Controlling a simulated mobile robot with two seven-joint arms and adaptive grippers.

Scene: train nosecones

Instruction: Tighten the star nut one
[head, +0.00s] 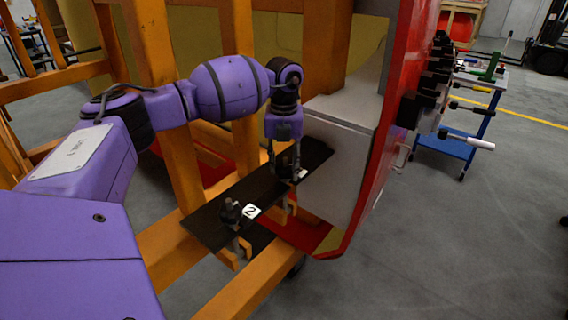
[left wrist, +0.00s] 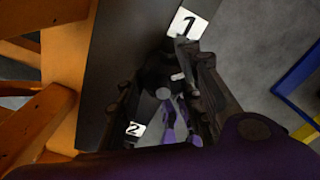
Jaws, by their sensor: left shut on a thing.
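My left gripper (head: 284,164) reaches down over the far end of a black plank (head: 205,226) and is shut on star nut one. Star nut one (left wrist: 158,68) is a dark knob that shows between the two fingers in the left wrist view, close to the white tag marked 1 (left wrist: 187,22). In the head view the fingers mostly hide it. Star nut two (head: 230,210) is a black knob at the near end of the plank, beside the tag marked 2 (head: 251,210). My right gripper is not in view.
An orange frame (head: 181,185) carries the plank. A grey box (head: 340,150) and a red nosecone panel (head: 385,150) stand close to the right of my gripper. A blue cart (head: 455,147) with tools stands farther right.

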